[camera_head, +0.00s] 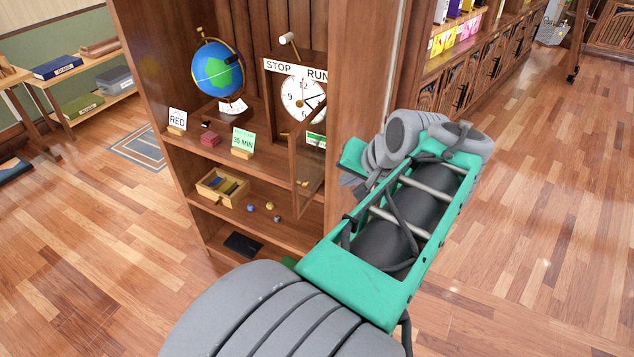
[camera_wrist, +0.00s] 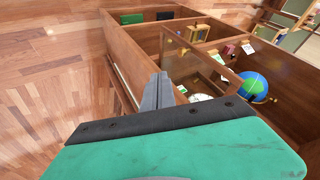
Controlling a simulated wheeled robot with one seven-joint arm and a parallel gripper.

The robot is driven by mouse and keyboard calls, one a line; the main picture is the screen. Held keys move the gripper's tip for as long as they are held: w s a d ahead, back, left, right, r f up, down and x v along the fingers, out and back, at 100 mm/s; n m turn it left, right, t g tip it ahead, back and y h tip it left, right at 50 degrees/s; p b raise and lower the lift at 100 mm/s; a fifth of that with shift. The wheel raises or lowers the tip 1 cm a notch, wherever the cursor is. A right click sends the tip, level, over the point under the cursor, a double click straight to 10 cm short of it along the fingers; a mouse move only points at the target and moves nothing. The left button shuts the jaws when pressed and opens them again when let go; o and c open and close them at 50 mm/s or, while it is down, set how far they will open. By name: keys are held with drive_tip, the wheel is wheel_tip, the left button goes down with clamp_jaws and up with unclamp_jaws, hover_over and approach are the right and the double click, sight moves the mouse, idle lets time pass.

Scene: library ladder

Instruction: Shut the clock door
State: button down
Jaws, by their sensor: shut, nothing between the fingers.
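The clock (camera_head: 302,98) is a brown wooden case with a white dial, under a STOP / RUN label, on the right of the upper shelf. Its door (camera_head: 296,165) is a thin wooden frame with a clear pane. It stands open, jutting out from the clock past the shelf front. In the wrist view the door (camera_wrist: 203,64) spans the shelf opening, and part of the white dial (camera_wrist: 200,97) shows below it. My gripper (camera_wrist: 158,80) is shut and empty, its tips near the cabinet's side panel, left of the door. I cannot tell whether they touch anything. My arm hides the gripper in the head view.
A globe (camera_head: 218,70), a RED card (camera_head: 177,119) and a 35 MIN card (camera_head: 243,140) stand left of the clock. A small wooden tray (camera_head: 222,187) sits on the shelf below. The cabinet's side panel (camera_head: 362,70) rises beside my arm. The floor at right is clear.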

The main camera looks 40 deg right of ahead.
drive_tip(key=w+f+p, duration=0.1)
drive_tip(key=w+f, duration=0.6)
drive_tip(key=w, duration=0.2)
drive_tip(key=shift+w+a+f, duration=0.15)
drive_tip(key=shift+a+f, duration=0.1)
drive_tip(key=shift+f, duration=0.15)
